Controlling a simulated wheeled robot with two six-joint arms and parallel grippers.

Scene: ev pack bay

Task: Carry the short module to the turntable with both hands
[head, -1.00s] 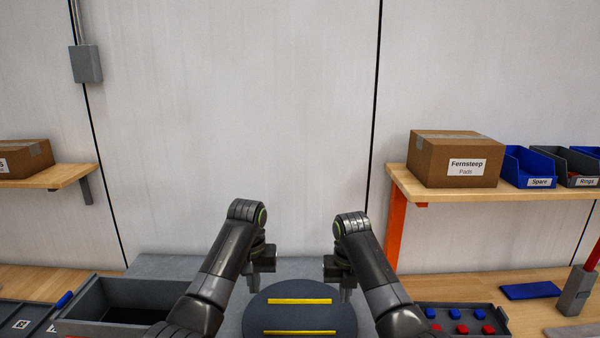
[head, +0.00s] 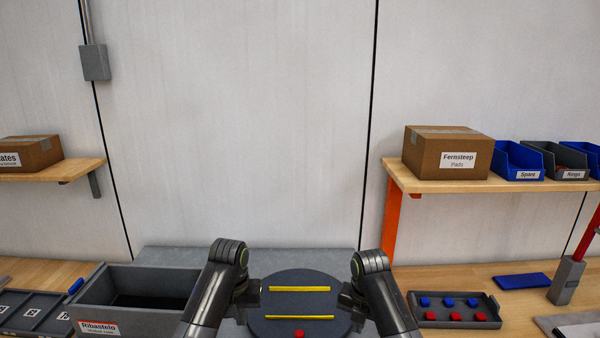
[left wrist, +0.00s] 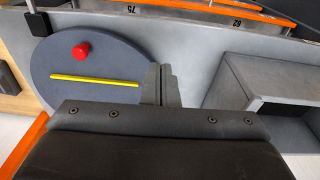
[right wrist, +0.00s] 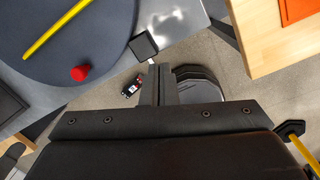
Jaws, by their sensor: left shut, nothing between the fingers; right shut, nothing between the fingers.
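The turntable (head: 300,302) is a dark blue-grey disc with two yellow strips and a red knob (head: 299,334) at its near edge. It also shows in the left wrist view (left wrist: 105,100) and the right wrist view (right wrist: 95,30). My left gripper (head: 250,292) is at the disc's left side, its fingers (left wrist: 162,82) shut and empty. My right gripper (head: 349,300) is at the disc's right side, its fingers (right wrist: 161,82) shut and empty. I cannot make out the short module in any view.
A grey open bin (head: 147,291) stands left of the turntable. A dark tray with blue and red pieces (head: 454,318) lies to the right, near a blue plate (head: 522,281). A wall shelf with a cardboard box (head: 447,153) and bins is above. The wall behind the turntable is bare.

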